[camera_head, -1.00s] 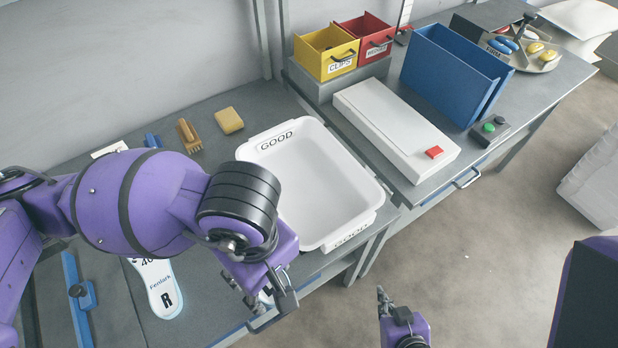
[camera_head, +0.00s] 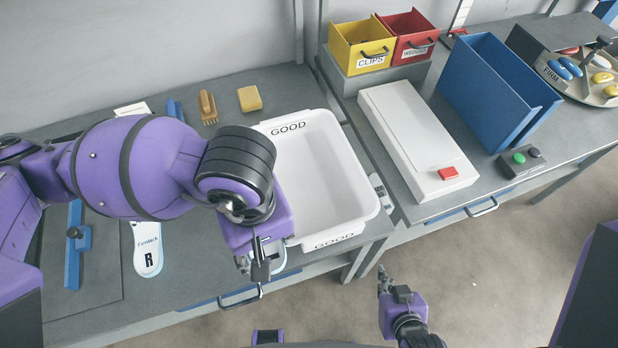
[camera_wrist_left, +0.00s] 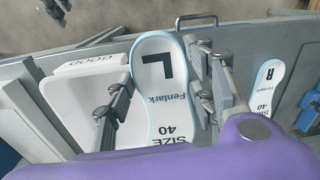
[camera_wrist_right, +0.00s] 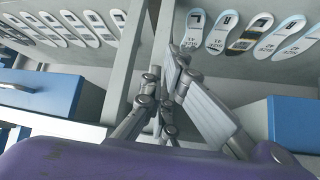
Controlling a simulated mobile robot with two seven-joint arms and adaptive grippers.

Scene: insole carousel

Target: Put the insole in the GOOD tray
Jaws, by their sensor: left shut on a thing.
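The white GOOD tray (camera_head: 352,165) stands at the right end of the left bench; it also shows in the left wrist view (camera_wrist_left: 62,108). My left gripper (camera_head: 258,268) is shut on an insole marked L (camera_wrist_left: 165,85), size 40, with a pale blue rim. In the head view it is mostly hidden, with a bit (camera_head: 280,258) showing beside the tray's near left corner. A matching insole marked R (camera_head: 147,250) lies on the bench to the left. My right gripper (camera_head: 384,280) is low over the floor side, empty; its fingers look together in the right wrist view (camera_wrist_right: 163,85).
A yellow sponge (camera_head: 250,99) and a brush (camera_head: 208,107) lie behind the tray. The right bench holds a white box with a red button (camera_head: 415,135), a blue bin (camera_head: 495,90) and yellow and red bins. The right wrist view shows several insoles on a surface (camera_wrist_right: 275,45).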

